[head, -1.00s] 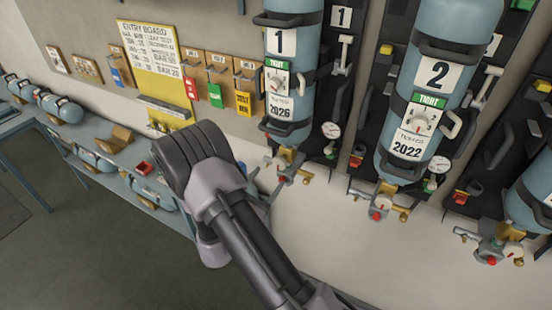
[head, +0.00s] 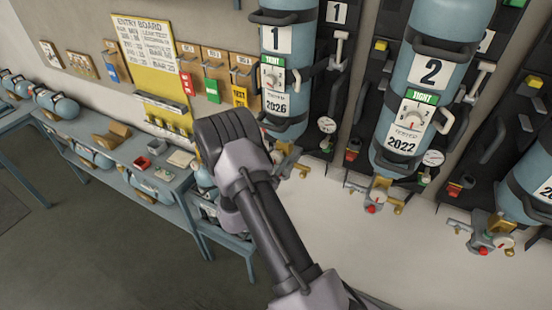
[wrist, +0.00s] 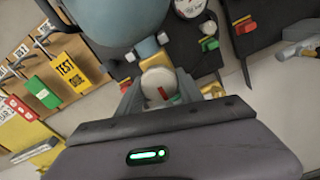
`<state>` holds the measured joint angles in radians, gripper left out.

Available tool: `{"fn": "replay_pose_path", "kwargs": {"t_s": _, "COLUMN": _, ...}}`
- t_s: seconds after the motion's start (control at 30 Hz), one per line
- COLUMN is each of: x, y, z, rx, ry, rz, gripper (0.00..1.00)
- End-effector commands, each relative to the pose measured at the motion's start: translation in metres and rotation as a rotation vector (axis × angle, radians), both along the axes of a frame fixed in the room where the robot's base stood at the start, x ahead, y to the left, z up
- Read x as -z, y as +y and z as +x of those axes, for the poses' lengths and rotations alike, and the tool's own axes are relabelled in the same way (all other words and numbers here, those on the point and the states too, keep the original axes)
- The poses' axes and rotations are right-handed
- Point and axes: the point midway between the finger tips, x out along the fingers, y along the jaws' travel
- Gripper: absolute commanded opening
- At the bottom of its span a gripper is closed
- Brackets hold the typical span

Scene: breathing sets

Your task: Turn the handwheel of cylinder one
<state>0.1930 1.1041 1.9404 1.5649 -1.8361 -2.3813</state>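Cylinder one (head: 290,101) is a blue bottle hung upright on the wall rack, with a "1" label, a gauge and brass fittings at its foot. Its handwheel (wrist: 158,86) is a round cream knob with a red mark in the wrist view; in the head view my arm hides it. My gripper (wrist: 163,92) is at the foot of the cylinder. Its grey fingers stand apart, one on each side of the handwheel. I cannot tell whether they touch it. In the head view my wrist hides the fingers.
Cylinder two (head: 416,95) hangs to the right with its own valve (head: 380,195). A pressure gauge (wrist: 188,7) is near my gripper. A blue bench (head: 165,185) with cylinders stands to the left.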

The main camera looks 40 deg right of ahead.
Motion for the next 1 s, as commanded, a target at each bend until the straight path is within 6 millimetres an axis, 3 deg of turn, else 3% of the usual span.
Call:
{"fn": "replay_pose_path", "kwargs": {"t_s": 0.47, "x": 0.0031, "y": 0.0002, "z": 0.0006, "rx": -0.001, "ry": -0.110, "rz": 0.045, "gripper": 0.03}}
{"fn": "replay_pose_path", "kwargs": {"t_s": 1.0, "x": 0.0041, "y": 0.0009, "z": 0.0021, "rx": -0.004, "ry": -0.567, "rz": 0.234, "gripper": 0.03}}
